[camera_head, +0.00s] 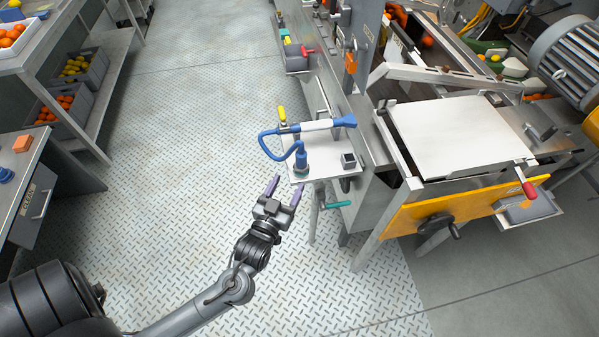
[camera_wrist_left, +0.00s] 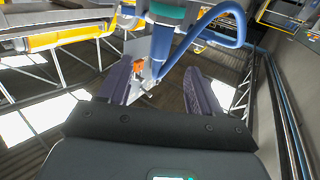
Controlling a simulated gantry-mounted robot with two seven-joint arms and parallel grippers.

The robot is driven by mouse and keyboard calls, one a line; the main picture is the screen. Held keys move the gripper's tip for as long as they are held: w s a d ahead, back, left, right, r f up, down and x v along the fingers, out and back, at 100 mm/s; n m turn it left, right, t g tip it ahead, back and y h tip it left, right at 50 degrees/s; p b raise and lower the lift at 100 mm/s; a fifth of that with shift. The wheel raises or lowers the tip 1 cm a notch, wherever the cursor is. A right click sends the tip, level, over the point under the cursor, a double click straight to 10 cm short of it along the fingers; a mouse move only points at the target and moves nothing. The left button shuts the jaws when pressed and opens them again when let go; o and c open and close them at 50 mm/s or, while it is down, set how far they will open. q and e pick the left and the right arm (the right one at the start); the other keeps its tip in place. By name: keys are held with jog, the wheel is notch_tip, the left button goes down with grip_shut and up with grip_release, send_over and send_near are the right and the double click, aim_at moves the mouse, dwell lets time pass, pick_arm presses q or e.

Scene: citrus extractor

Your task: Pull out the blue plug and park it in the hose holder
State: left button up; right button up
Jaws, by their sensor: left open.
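The blue plug (camera_head: 302,160) stands upright in a green collar on a small white shelf (camera_head: 325,169) at the side of the machine. A blue hose (camera_head: 268,148) loops left from its top to a white and blue tube (camera_head: 318,125) behind it. I cannot tell which part is the hose holder. My left gripper (camera_head: 286,182) is open and empty, just in front of the shelf, its purple fingers pointing toward the plug. In the left wrist view, the hose (camera_wrist_left: 220,32) curves above the open fingers, near a teal part (camera_wrist_left: 168,12). My right gripper is out of view.
A yellow handle (camera_head: 282,114) and a small dark block (camera_head: 348,160) sit near the plug. A teal lever (camera_head: 336,205) sticks out below the shelf. The machine (camera_head: 455,140) fills the right. Crates of fruit (camera_head: 83,68) stand at left; the floor between is clear.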

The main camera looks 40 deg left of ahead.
aim_at(299, 165)
pick_arm(q)
jog(key=w, duration=0.1)
jog(key=w+a+f+b, duration=0.1)
jog(key=w, duration=0.1)
jog(key=w+a, duration=0.1)
jog(key=w, duration=0.1)
jog(key=shift+w+f+b, duration=0.25)
jog(key=shift+b, duration=0.1)
jog(key=shift+w+a, duration=0.1)
jog(key=shift+w, duration=0.3)
jog(key=b+x, duration=0.1)
jog(key=x, duration=0.3)
jog(key=shift+w+a, duration=0.15)
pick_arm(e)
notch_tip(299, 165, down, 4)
pick_arm(q)
jog(key=shift+c, duration=0.3)
jog(key=c, duration=1)
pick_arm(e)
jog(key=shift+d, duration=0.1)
pick_arm(q)
jog(key=shift+r, duration=0.15)
